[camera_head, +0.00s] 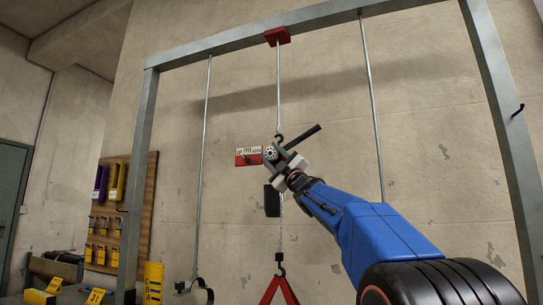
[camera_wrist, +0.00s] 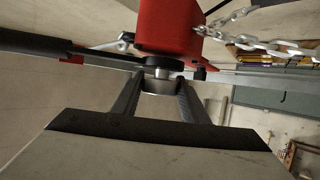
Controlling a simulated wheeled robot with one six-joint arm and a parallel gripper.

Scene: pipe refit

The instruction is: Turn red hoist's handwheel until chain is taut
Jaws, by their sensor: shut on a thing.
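The red hoist (camera_wrist: 167,24) fills the top middle of the wrist view, with a black lever (camera_wrist: 35,45) at left. My gripper (camera_wrist: 160,84) is shut on its small round grey handwheel (camera_wrist: 162,74), one finger on each side. In the head view my gripper (camera_head: 280,163) is at the hoist under the upper hook, and my wrist hides most of the hoist body. The lever (camera_head: 302,136) sticks out up and right. The chain (camera_wrist: 268,46) leaves the body in the wrist view. In the head view a thin chain runs down to a lower hook (camera_head: 280,265); I cannot tell whether it is taut.
A red triangular sling (camera_head: 279,288) hangs at the lower hook. Rods hang on both sides from the grey gantry (camera_head: 145,170). A red and white tag (camera_head: 248,156) is left of the hoist, a black block (camera_head: 271,200) below. A tool board (camera_head: 120,210) is at left.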

